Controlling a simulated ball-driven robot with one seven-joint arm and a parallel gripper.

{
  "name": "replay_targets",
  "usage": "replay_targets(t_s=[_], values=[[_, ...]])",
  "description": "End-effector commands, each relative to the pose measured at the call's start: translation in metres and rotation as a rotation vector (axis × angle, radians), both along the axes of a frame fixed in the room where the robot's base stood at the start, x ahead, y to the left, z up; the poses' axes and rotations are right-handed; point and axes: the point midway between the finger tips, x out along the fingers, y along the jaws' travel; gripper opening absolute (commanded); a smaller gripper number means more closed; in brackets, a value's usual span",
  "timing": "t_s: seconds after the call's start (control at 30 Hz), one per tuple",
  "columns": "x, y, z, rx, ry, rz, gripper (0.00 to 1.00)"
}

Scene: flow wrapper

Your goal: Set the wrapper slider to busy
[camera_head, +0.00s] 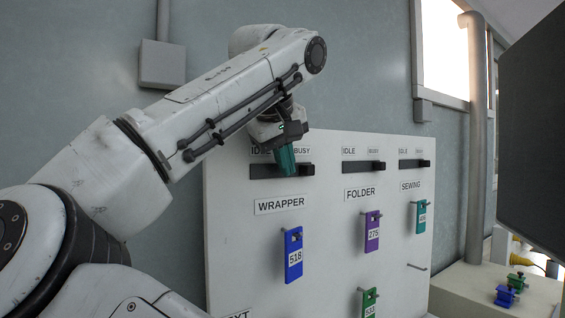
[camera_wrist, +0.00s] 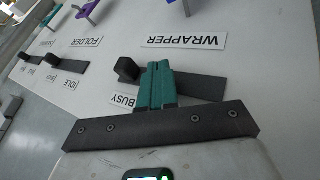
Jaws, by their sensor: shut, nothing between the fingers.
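The wrapper slider is a dark horizontal slot (camera_head: 262,171) with a block knob (camera_head: 304,169) on the white board, above the WRAPPER label (camera_head: 279,204). The knob is at the right end, on the BUSY side. In the wrist view, turned upside down, the knob (camera_wrist: 127,68) is at the left end of the slot (camera_wrist: 200,88), near the BUSY label (camera_wrist: 124,101). My gripper (camera_head: 287,172) has teal fingers, shut and empty. In the wrist view the fingertips (camera_wrist: 158,66) are over the slot, beside the knob on its IDLE side. I cannot tell whether they touch it.
The FOLDER slider (camera_head: 358,167) and SEWING slider (camera_head: 410,163) are to the right, knobs at their right ends. A blue tag (camera_head: 293,256), a purple tag (camera_head: 372,232) and a teal tag (camera_head: 421,217) hang on pegs below. A dark panel (camera_head: 535,140) stands far right.

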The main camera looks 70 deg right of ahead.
Motion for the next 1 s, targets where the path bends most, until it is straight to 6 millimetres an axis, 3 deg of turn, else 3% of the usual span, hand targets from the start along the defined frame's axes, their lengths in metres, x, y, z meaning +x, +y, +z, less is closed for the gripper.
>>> replay_targets(t_s=[0.7,1.0], values=[[-0.006,0.057,0.074,-0.001,-0.001,0.001,0.00],[-0.007,0.062,0.081,0.001,-0.001,0.000,0.00]])
